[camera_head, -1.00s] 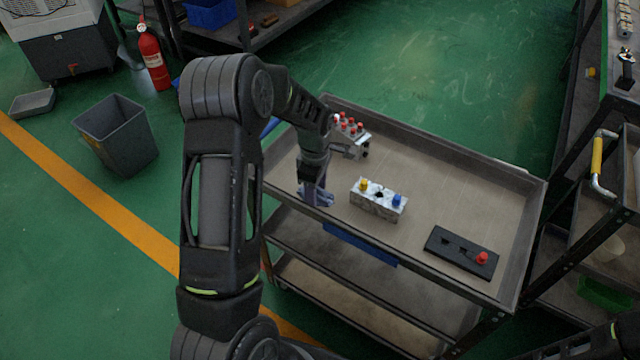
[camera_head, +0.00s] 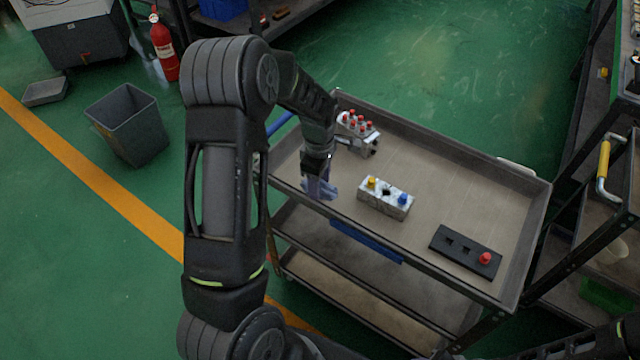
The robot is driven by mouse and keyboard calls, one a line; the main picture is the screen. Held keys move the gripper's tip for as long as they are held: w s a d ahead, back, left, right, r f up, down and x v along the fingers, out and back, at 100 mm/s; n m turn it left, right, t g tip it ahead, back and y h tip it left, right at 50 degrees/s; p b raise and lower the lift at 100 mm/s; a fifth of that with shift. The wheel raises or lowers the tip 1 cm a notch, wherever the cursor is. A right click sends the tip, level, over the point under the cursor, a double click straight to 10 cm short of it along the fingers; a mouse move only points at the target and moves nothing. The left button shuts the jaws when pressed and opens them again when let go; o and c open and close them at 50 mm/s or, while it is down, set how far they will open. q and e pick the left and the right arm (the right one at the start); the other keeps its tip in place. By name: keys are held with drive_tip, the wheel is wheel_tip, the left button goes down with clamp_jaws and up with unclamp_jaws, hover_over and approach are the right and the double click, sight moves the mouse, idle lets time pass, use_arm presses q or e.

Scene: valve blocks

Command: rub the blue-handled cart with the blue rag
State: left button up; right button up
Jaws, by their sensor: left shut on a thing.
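The cart (camera_head: 460,205) is a grey, tiered trolley in the middle of the view. Part of its blue handle (camera_head: 279,124) shows at the left end, behind my left arm. My left gripper (camera_head: 318,178) points down at the near left part of the top tray. It is shut on the blue rag (camera_head: 321,188), which hangs bunched below the fingers at the tray surface. Whether the rag presses on the tray is hard to tell. My right gripper is out of view; only a piece of my right arm shows at the bottom right corner.
On the tray stand a metal block with yellow and blue knobs (camera_head: 385,198), a block with several red knobs (camera_head: 357,131) and a black plate with one red knob (camera_head: 466,251). A shelf with a yellow handle (camera_head: 604,165) is at right. A grey bin (camera_head: 129,124) stands at left.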

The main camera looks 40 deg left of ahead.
use_arm(q)
drive_tip(key=shift+w+r+p, duration=0.1)
drive_tip(key=shift+r+p, duration=0.4)
drive_tip(key=shift+r, duration=0.75)
drive_tip(key=shift+r+p, duration=1.05)
drive_tip(key=shift+r, duration=0.5)
